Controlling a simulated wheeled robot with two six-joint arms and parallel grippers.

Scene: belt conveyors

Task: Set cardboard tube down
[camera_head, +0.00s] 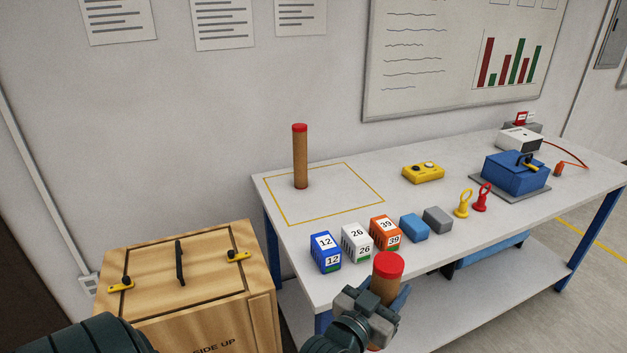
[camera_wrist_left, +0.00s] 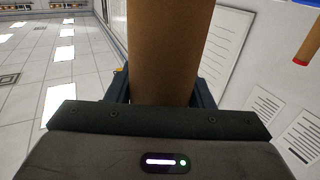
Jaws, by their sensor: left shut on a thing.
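My left gripper (camera_head: 376,308) is shut on a brown cardboard tube with a red cap (camera_head: 388,265). It holds the tube roughly upright by the table's front edge; the tube's lower part is mostly hidden by the gripper. In the left wrist view the brown tube (camera_wrist_left: 163,50) stands between the fingers. A second cardboard tube (camera_head: 300,160) with a red cap stands upright inside the yellow outlined square (camera_head: 335,200) on the table's left end. The square is otherwise empty. My right gripper is not in view.
Blue, white and orange numbered boxes (camera_head: 326,252) stand near the table's front edge, with blue and grey blocks (camera_head: 437,219) beside them. A yellow device (camera_head: 423,173), yellow and red rings (camera_head: 481,198) and a blue box (camera_head: 515,174) lie farther right. A wooden crate (camera_head: 190,290) stands left.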

